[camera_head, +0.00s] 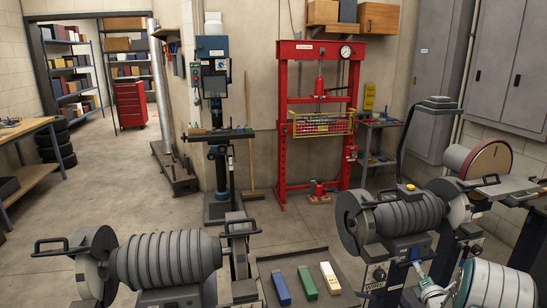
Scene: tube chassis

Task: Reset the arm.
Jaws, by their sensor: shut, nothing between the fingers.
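At the bottom right, a pale jointed part with light-blue ends (432,291) stands in front of a grey machine. I cannot tell whether it belongs to my arm. No fingers show on it.
Bench machines with ribbed grey drums stand at front left (168,258) and front right (408,213). Between them a dark tray (337,264) holds blue, green and white blocks. A drill press (216,130) and red press (283,150) stand behind. The left-centre floor (120,195) is clear.

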